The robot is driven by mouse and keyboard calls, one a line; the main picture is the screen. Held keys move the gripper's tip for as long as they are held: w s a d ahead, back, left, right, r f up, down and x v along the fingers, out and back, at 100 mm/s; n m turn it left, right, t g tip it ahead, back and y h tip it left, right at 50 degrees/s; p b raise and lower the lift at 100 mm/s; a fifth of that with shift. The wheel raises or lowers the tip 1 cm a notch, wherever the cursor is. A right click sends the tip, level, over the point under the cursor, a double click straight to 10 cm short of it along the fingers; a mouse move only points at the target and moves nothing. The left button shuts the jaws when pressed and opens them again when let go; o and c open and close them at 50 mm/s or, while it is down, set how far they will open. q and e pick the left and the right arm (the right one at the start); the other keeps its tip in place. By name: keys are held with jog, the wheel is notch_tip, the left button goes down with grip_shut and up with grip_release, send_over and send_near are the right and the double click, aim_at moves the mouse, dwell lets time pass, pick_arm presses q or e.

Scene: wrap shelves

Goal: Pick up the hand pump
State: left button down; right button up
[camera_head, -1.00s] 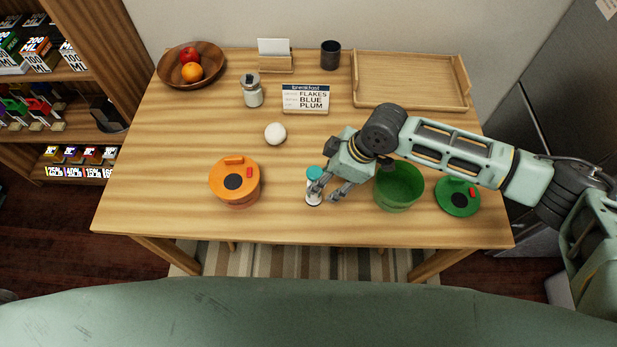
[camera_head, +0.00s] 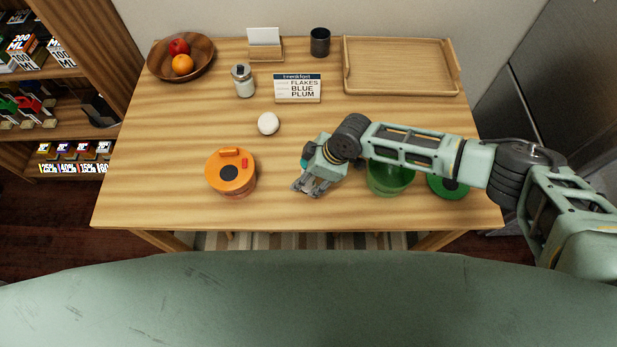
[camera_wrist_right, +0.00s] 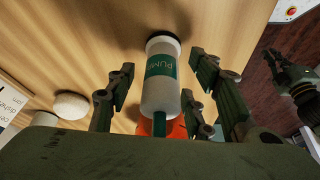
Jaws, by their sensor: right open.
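The hand pump is a white cylinder with a green label reading "PUM", a dark end and a green stem. In the right wrist view the hand pump (camera_wrist_right: 160,88) lies between the two spread fingers of my right gripper (camera_wrist_right: 160,95), with a gap visible on both sides. In the head view my right gripper (camera_head: 309,184) is over the table's front part; it hides most of the pump, and only a bit of teal shows at its left side. My right gripper is open.
An orange-lidded container (camera_head: 232,172) stands left of the gripper. A green bowl (camera_head: 390,180) and a green lid (camera_head: 447,188) are to its right, partly under my arm. A white ball (camera_head: 268,123), a shaker (camera_head: 243,81), a breakfast sign (camera_head: 297,88) and a tray (camera_head: 400,66) are farther back.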

jog(key=c, duration=0.6)
grip_shut()
jog(key=shift+r, duration=0.1)
